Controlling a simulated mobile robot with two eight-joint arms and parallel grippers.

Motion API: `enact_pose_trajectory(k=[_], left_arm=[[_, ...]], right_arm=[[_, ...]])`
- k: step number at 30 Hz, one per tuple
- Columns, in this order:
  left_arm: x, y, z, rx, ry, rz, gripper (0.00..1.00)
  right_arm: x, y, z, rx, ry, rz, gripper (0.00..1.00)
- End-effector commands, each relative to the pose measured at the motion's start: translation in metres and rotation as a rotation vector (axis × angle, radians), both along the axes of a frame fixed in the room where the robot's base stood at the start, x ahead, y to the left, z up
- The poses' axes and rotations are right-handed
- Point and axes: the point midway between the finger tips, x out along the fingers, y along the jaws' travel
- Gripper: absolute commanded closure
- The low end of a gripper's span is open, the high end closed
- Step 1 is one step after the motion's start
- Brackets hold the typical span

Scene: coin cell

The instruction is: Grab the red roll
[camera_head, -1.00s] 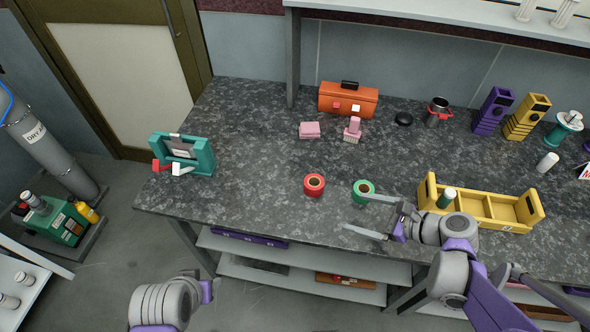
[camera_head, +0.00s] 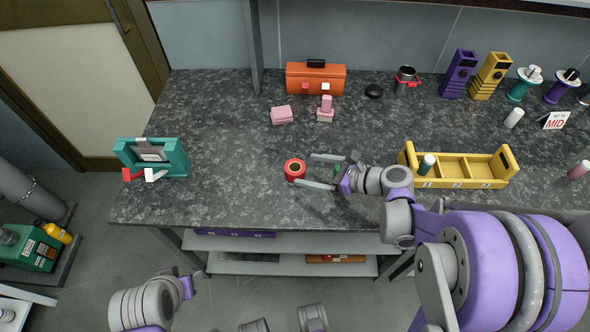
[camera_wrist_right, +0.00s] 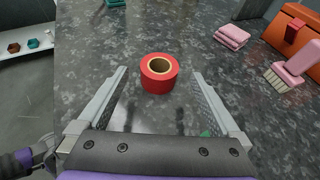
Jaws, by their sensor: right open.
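The red roll (camera_head: 294,171) stands flat on the dark stone counter (camera_head: 235,170), left of its middle. It also shows in the right wrist view (camera_wrist_right: 159,80), with a tan core ring around a dark hole. My right gripper (camera_head: 305,169) is open, with its fingers pointing left toward the roll. In the wrist view the roll appears centred between the fingertips, with space on both sides, and nothing is gripped. My left gripper (camera_head: 185,283) is low at the bottom left, off the counter's front; its jaws cannot be made out.
A green roll is mostly hidden by my right gripper. A yellow divided tray (camera_head: 465,182) stands to the right. A teal holder (camera_head: 152,158) is at the far left.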

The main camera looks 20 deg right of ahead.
Motion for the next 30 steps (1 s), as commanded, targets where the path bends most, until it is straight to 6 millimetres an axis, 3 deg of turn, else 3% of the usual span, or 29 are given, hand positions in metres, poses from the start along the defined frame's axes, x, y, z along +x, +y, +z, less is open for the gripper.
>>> enact_pose_trajectory(k=[6, 14, 17, 27, 30], left_arm=[[0.000, 0.000, -0.002, 0.000, 0.001, 0.000, 0.50], [0.000, 0.000, -0.002, 0.000, 0.001, 0.000, 0.50], [0.000, 0.000, -0.002, 0.000, 0.001, 0.000, 0.50], [0.000, 0.000, -0.002, 0.000, 0.001, 0.000, 0.50], [0.000, 0.000, -0.002, 0.000, 0.001, 0.000, 0.50]], right_arm=[[0.017, 0.020, -0.011, 0.000, 0.000, 0.002, 0.00], [0.020, 0.022, -0.011, -0.001, -0.001, -0.001, 0.00], [0.020, 0.022, -0.011, -0.001, -0.001, -0.001, 0.14], [0.019, 0.021, -0.011, -0.001, -0.001, -0.001, 0.76], [0.019, 0.021, -0.011, -0.001, -0.001, -0.001, 0.89]])
